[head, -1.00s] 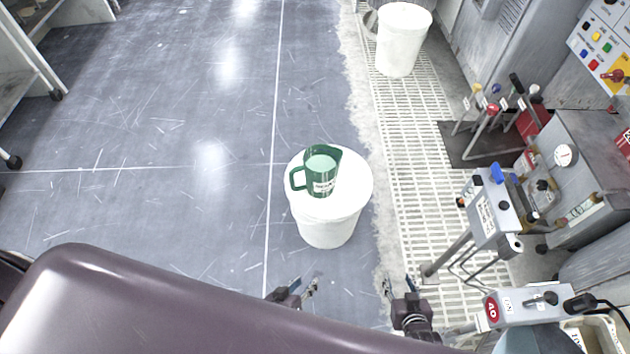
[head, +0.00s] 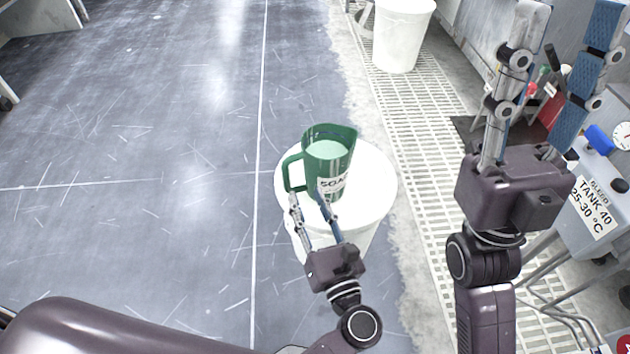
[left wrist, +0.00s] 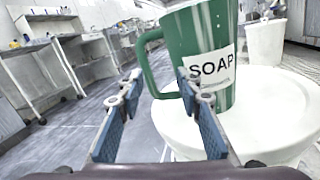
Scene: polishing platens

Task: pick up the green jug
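The green jug (head: 328,160) stands upright on the white lid of a bucket (head: 372,185). Its handle is on the left, and pale liquid shows inside. In the left wrist view the jug (left wrist: 208,45) carries a label reading SOAP. My left gripper (head: 308,203) is open just in front of the jug, its fingers pointing at the handle side. In the left wrist view its fingers (left wrist: 150,95) are apart with nothing between the tips, and the right finger overlaps the jug's lower edge. My right gripper (head: 562,20) is open and empty, raised high at the right.
Another white bucket (head: 402,38) stands farther back on the floor grating (head: 420,130). The grey floor (head: 150,130) to the left is clear.

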